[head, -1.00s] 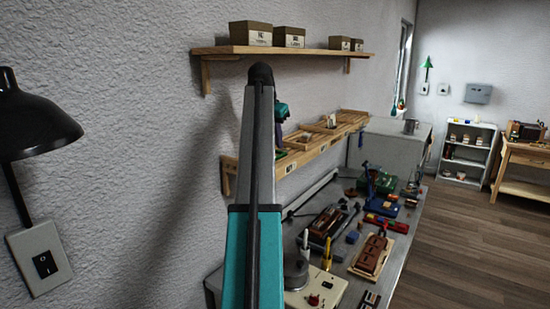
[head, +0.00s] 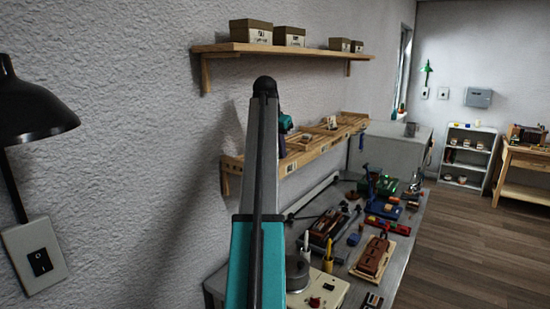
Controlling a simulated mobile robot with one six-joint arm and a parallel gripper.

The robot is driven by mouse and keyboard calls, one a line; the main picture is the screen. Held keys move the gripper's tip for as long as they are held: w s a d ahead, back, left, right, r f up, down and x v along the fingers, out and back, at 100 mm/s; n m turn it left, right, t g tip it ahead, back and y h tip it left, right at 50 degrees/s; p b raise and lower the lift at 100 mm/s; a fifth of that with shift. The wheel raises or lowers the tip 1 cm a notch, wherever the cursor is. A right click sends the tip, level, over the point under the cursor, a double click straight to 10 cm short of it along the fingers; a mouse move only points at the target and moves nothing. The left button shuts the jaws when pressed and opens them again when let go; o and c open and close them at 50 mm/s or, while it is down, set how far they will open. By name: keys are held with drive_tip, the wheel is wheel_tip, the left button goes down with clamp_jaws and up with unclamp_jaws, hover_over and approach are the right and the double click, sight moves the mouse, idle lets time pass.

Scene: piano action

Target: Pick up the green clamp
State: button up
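I cannot make out the green clamp for certain. A green object (head: 385,185) sits among tools toward the far part of the workbench, too small to identify. My arm rises through the middle of the head view and hides part of the wall rack and bench. A teal piece of my wrist shows just right of the arm, in front of the rack. My gripper's fingers are hidden behind the arm, so I cannot see whether they hold anything.
The metal workbench (head: 405,235) is crowded with tools, including a brown block on a pale board (head: 372,257). A wooden rack (head: 315,153) runs along the wall, below a shelf with boxes (head: 300,48). A black lamp (head: 30,105) is at left. The floor at right is clear.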

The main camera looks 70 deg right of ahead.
clamp_jaws()
drive_tip(key=shift+r, duration=0.15)
drive_tip(key=shift+r+p, duration=0.95)
drive_tip(key=shift+r, duration=0.6)
drive_tip(key=shift+s+r, duration=0.2)
drive_tip(key=s+a+r+p, duration=0.1)
drive_tip(key=s+a+p, duration=0.2)
drive_tip(key=s, duration=1.1)
drive_tip(key=shift+s+a+p, duration=0.3)
drive_tip(key=shift+s+a, duration=0.1)
drive_tip(key=shift+a, duration=0.75)
drive_tip(key=shift+r, duration=0.1)
